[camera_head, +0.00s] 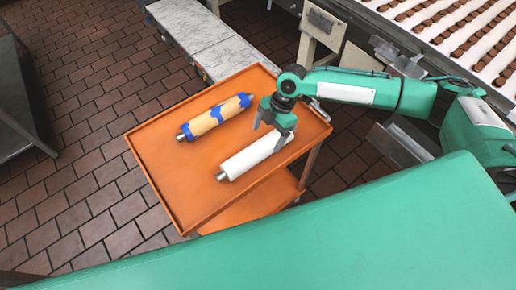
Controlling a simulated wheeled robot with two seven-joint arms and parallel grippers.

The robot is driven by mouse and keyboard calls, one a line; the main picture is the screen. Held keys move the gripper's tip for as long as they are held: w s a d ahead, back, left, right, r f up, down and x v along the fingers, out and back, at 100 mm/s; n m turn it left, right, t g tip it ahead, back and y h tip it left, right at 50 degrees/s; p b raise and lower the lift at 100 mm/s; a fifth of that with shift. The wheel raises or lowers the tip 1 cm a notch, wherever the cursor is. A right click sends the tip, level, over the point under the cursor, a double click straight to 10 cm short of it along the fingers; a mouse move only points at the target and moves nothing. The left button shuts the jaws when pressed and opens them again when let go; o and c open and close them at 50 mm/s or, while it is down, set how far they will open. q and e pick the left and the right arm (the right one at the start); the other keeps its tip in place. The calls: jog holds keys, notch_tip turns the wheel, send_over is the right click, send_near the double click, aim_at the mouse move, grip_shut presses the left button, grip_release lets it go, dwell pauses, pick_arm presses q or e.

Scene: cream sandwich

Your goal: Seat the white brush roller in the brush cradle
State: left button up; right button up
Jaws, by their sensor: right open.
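The white brush roller (250,159) lies on the top tray of an orange cart (162,186), with its metal shaft end at the lower left. My right gripper (269,138) comes in from the right and is above the roller's upper right end, with its fingers spread and pointing down. The fingers hide part of that end, and I cannot tell whether they touch it. My left gripper is not in view. I cannot make out the brush cradle for certain.
A tan and blue roller (213,117) lies beside the white one on the cart. The cart has a raised rim and a lower shelf (254,204). A grey bench (205,35) stands behind. A conveyor with rows of brown biscuits (470,40) is at the upper right. Brick floor is open at left.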

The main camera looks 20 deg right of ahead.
aim_at(259, 146)
jog(key=shift+s+a+f, duration=0.1)
jog(key=shift+a+f, duration=0.15)
jog(key=shift+f, duration=0.25)
jog(key=shift+a+f+p, duration=0.2)
jog(key=shift+f+p, duration=0.05)
jog(key=shift+p, duration=0.2)
jog(key=x, duration=0.1)
jog(key=p+x, duration=0.2)
jog(key=x, duration=0.1)
jog(key=shift+w+a, duration=0.15)
jog(key=shift+w, duration=0.1)
jog(key=shift+f, duration=0.3)
jog(key=c, duration=1.3)
jog(key=shift+r, duration=0.1)
jog(key=c, duration=0.3)
jog(key=shift+w+r, duration=0.1)
jog(key=shift+r, duration=0.05)
